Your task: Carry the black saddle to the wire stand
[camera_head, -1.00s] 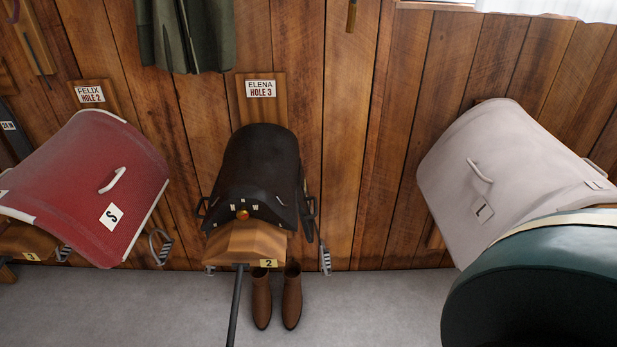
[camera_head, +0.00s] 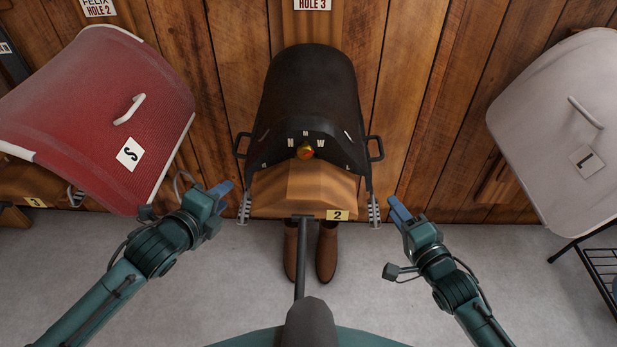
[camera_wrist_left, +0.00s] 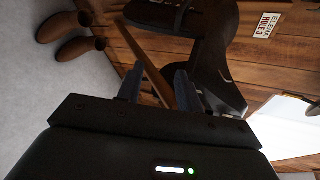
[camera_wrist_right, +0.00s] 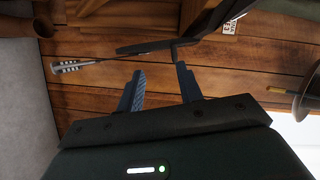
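The black saddle (camera_head: 310,100) sits on a wooden wall rack (camera_head: 305,188) marked 2, with a side handle at left (camera_head: 242,146) and right (camera_head: 376,148). My left gripper (camera_head: 222,190) is open and empty, apart from the saddle, below its left handle. My right gripper (camera_head: 398,208) is open and empty, apart from the saddle, below its right handle. Each wrist view shows a gap between the fingers, in the left (camera_wrist_left: 158,88) and the right (camera_wrist_right: 160,88). A black wire frame (camera_head: 602,268) at the right edge, partly cut off, may be the wire stand.
A red saddle-shaped cover (camera_head: 85,105) marked S is at left and a pale one (camera_head: 570,110) marked L at right. Brown boots (camera_head: 326,255) stand on the floor under the rack. Metal stirrups hang beside it. Grey floor (camera_head: 500,270) is clear at lower right.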

